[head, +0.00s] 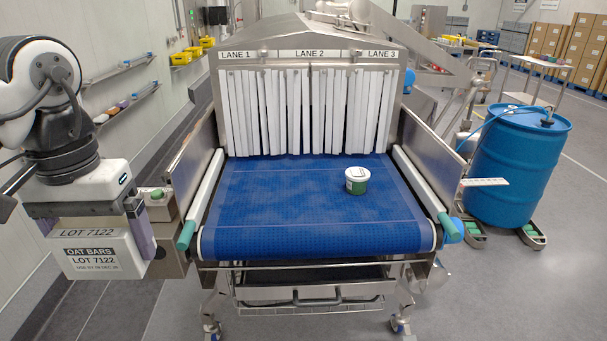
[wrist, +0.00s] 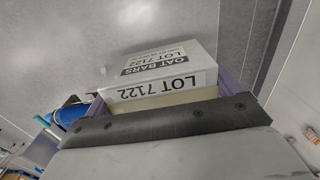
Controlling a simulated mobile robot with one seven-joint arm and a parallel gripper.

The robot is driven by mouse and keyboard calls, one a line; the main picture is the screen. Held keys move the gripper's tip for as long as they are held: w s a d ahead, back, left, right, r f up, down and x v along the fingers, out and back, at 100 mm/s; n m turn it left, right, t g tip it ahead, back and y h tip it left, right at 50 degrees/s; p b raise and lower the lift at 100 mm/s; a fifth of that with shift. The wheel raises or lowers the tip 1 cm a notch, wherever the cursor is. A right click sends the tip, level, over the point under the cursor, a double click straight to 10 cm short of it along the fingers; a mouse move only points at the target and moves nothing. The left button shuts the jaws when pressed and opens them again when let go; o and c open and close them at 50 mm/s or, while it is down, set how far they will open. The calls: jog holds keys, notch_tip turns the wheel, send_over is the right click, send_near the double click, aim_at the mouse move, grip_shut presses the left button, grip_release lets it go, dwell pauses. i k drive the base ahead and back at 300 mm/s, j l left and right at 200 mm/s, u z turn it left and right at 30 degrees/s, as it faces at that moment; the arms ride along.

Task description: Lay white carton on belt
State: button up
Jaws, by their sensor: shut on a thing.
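The white carton (head: 97,252), labelled OAT BARS LOT 7122, hangs at the left of the head view. My gripper (head: 98,215) is shut on it, with a purple-padded finger at its right side. The carton is to the left of the belt, over the floor side and apart from the belt surface. In the wrist view the carton (wrist: 160,75) sits between the purple finger pads, its label visible. The blue belt (head: 270,205) runs into the tunnel under strip curtains. A small white and green tub (head: 357,181) stands on the belt's right half.
Signs LANE 1, LANE 2 and LANE 3 (head: 310,54) head the tunnel. Metal side guards (head: 190,150) and white rails with green ends (head: 205,195) edge the belt. The belt's left and middle are clear. A blue drum (head: 515,165) stands at the right.

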aim_at(279, 192)
jog(key=i+l, duration=0.3)
jog(key=i, duration=0.2)
jog(key=i+l, duration=0.25)
jog(key=i, duration=0.3)
jog(key=i+l, duration=0.3)
jog(key=i, duration=0.2)
